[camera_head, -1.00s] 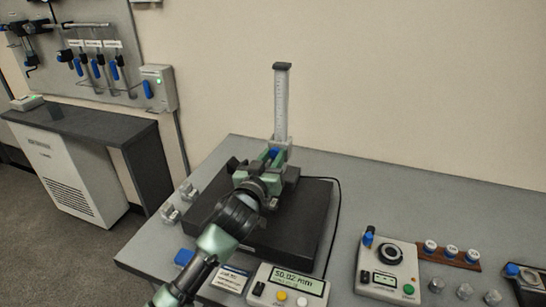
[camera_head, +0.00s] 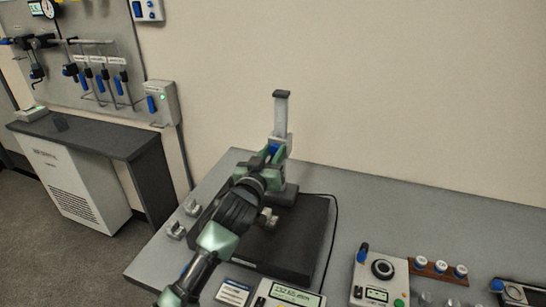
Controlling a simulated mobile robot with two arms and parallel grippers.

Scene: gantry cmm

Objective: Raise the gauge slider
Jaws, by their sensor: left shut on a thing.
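The height gauge stands on a dark plate (camera_head: 298,240), with its pale upright column (camera_head: 281,115) topped by a dark cap. The gauge slider (camera_head: 280,143) sits partway up the column, showing a grey body and a blue part. My left gripper (camera_head: 268,158) is shut on the slider, and its arm hides much of the slider's front and the lower column. The readout box (camera_head: 288,293) is at the bottom edge with a lit display, whose digits are too blurred to read surely. My right gripper is not in view.
A control box with a dark knob (camera_head: 382,269) and several white-capped pieces (camera_head: 441,267) lie on the bench at the right. Small metal blocks (camera_head: 176,230) lie left of the plate. A cable runs along the plate's right side. The bench's back right is clear.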

